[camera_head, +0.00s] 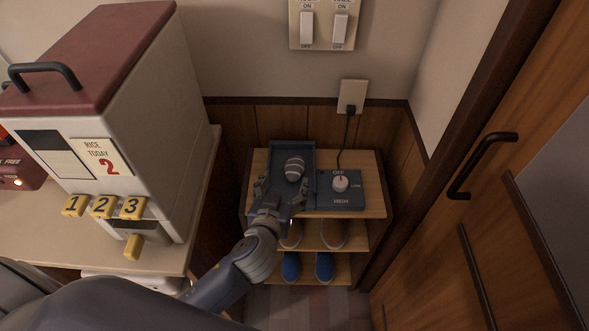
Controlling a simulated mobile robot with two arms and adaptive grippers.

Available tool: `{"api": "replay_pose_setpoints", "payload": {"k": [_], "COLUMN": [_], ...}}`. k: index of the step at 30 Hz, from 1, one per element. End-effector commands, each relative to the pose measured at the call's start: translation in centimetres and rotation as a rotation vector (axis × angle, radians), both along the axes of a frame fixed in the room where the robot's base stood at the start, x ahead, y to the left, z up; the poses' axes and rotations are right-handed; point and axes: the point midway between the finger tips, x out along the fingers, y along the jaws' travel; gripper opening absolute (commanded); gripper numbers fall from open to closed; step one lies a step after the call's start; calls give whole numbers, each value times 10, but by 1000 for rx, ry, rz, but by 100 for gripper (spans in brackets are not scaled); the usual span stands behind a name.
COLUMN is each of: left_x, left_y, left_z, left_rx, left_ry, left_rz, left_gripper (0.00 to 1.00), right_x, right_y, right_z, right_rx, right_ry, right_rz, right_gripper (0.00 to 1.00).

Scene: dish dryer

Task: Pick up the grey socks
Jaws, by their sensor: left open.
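The grey socks (295,168) show as one small rolled, striped bundle in a dark tray (306,151) on the top shelf of a small wooden rack. My left gripper (275,188) is over the near left part of the tray, its fingers apart, close to the socks on their lower left. I cannot tell whether a finger touches them. The gripper hides the near left part of the tray. My right gripper is not in view.
A dark control box (341,190) with a white knob stands right of the tray, its cord running to a wall outlet (353,97). Shoes (324,266) fill the lower shelves. A rice dispenser (120,120) stands left on a counter. A wooden door (500,200) is on the right.

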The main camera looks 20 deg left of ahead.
Motion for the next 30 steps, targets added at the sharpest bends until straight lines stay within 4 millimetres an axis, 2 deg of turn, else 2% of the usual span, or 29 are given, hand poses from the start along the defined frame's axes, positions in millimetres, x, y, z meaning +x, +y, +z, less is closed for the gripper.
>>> {"api": "replay_pose_setpoints", "payload": {"k": [9,16,24,30], "left_x": [43,56,89,101], "left_y": [2,3,3,5], "left_z": [-12,-17,-25,-31], "left_rx": [-1,-2,-1,-2], "left_ry": [-10,-8,-9,-7], "left_rz": [-5,-3,-4,-3], "left_gripper": [70,70,70,70], "right_x": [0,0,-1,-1], "right_y": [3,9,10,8], "right_z": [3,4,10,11], "right_rx": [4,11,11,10], "right_ry": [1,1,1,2], "right_rz": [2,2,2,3], "right_gripper": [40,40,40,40]}}
